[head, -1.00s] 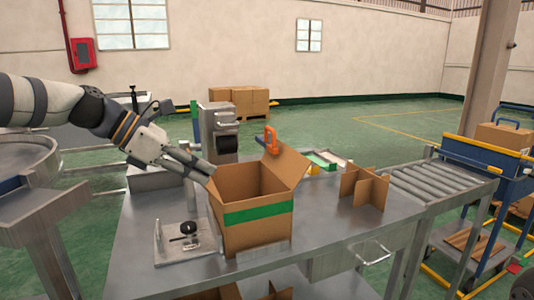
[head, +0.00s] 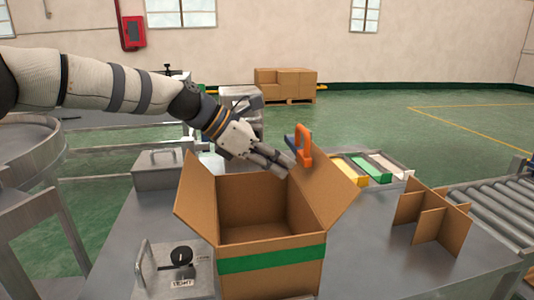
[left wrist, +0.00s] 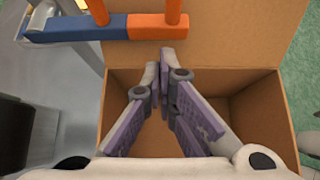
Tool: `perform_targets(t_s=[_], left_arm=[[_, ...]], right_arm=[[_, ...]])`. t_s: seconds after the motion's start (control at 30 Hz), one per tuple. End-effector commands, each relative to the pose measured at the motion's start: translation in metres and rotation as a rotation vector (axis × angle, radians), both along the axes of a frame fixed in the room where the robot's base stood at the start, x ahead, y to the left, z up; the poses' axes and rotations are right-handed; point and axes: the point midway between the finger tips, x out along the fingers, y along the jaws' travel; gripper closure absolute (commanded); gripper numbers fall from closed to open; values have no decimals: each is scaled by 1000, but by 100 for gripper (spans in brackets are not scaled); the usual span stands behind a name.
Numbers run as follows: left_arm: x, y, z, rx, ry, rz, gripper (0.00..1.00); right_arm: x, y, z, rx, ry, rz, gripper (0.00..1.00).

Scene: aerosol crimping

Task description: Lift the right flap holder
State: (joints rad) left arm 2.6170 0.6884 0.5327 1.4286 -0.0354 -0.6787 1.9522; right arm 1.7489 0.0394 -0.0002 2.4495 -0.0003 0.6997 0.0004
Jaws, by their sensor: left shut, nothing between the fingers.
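The open cardboard box (head: 270,238) with a green band stands on the metal table. The right flap holder (head: 304,146), an orange and blue clip, sits on the top edge of the raised right flap (head: 325,185). In the left wrist view the holder (left wrist: 125,27) lies across the flap edge at the top. My left gripper (head: 284,169) is shut and empty over the box opening, its tips close to the holder's left side. In the left wrist view my fingertips (left wrist: 166,62) are just below the orange part, apart from it. My right gripper is not in view.
The left flap (head: 197,193) stands spread outward. A metal fixture with a black knob (head: 181,255) is left of the box. A cardboard divider (head: 432,215) and colored trays (head: 370,168) are to the right, before a roller conveyor (head: 500,205).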

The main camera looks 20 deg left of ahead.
Motion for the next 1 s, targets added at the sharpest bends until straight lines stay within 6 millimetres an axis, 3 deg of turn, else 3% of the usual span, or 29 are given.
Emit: perform_targets(t_s=[0.17, 0.67, 1.0], left_arm=[[9, -13, -13, 0, 0, 0, 100], [11, -16, -12, -10, 11, 1, 100], [10, -17, 6, -172, 252, 0, 100]], right_arm=[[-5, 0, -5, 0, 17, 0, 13], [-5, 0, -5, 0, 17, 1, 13], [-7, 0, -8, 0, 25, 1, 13]])
